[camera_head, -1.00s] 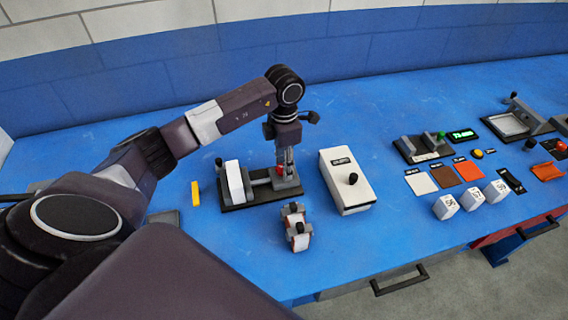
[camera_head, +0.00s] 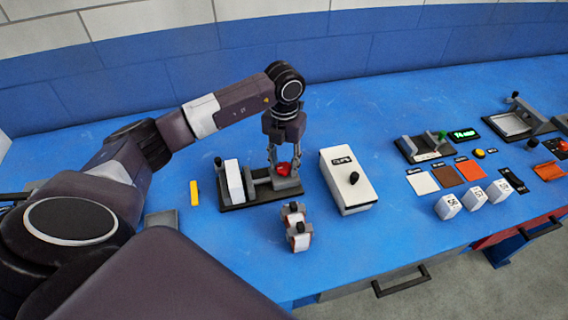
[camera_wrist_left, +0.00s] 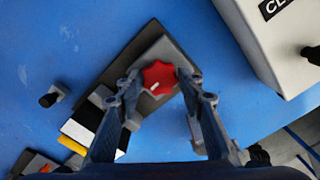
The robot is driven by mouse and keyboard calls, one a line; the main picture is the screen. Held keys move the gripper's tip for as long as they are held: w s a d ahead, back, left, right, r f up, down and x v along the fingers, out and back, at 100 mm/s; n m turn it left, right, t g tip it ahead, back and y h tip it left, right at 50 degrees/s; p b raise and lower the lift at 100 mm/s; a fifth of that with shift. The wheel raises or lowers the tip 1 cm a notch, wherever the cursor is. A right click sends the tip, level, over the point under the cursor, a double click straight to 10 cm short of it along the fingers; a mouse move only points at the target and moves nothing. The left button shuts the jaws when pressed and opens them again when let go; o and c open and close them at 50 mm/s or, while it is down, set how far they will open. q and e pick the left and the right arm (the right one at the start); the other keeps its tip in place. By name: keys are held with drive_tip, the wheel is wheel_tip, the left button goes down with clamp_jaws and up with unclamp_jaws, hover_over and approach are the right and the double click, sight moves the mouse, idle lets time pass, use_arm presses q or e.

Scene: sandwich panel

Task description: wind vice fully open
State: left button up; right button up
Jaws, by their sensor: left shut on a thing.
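The vice is on the blue bench in the head view, with a dark base (camera_head: 238,206) and a pale upright block (camera_head: 234,181) at its left end. A red lobed knob (camera_head: 284,169) sits at its right end. It also shows in the wrist view (camera_wrist_left: 158,78), with a white mark on its face. My left gripper (camera_head: 284,162) points down over the knob. In the wrist view its fingers (camera_wrist_left: 160,77) are shut on the knob from both sides. The fingers and my arm hide part of the vice. My right gripper is not in view.
A white box (camera_head: 347,190) with a black knob stands close to the right. A yellow bar (camera_head: 194,193) lies left. Coloured squares (camera_head: 445,176) and white number blocks (camera_head: 473,197) are farther right. Bench behind the vice is clear.

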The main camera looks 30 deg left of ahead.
sight(284, 166)
use_arm(q)
drive_tip(key=n, duration=0.4)
drive_tip(key=shift+n, duration=0.3)
drive_tip(key=n, duration=0.3)
drive_tip(key=shift+r+n, duration=0.1)
drive_tip(key=shift+n, duration=0.2)
drive_tip(key=n, duration=0.4)
drive_tip(key=shift+n+p, duration=0.3)
drive_tip(key=shift+p, duration=0.05)
drive_tip(key=shift+w+n+p, duration=0.1)
drive_tip(key=shift+n+p, duration=0.25)
drive_tip(key=shift+n, duration=1.65)
drive_tip(key=o, duration=1.2)
drive_tip(key=shift+c, duration=0.2)
wheel_tip(284, 166, up, 12)
